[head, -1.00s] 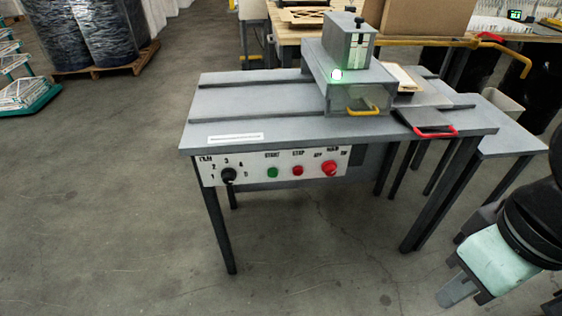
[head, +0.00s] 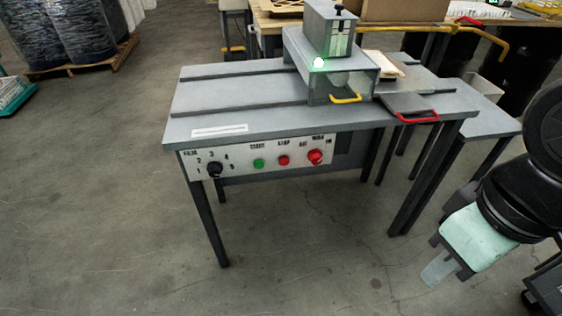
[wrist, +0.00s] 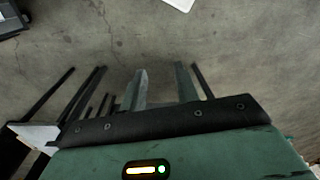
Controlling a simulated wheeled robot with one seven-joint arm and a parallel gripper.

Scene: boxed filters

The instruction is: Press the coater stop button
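The coater is a grey table-like machine (head: 250,95) with a white control panel (head: 236,168) on its front edge. The stop button (head: 284,160) is the small red button in the panel's middle, right of the green start button (head: 258,163). A larger red main switch (head: 315,157) is further right, and a black film dial (head: 215,169) is at the left. My gripper (head: 449,270) is low at the right, well away from the panel and touching nothing. In the wrist view its two fingers (wrist: 161,88) stand apart with bare floor between them.
A yellow handle (head: 345,98) and a red handle (head: 418,117) stick out nearby. Wrapped drums on a pallet (head: 85,55) stand back left. The floor before the panel is clear.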

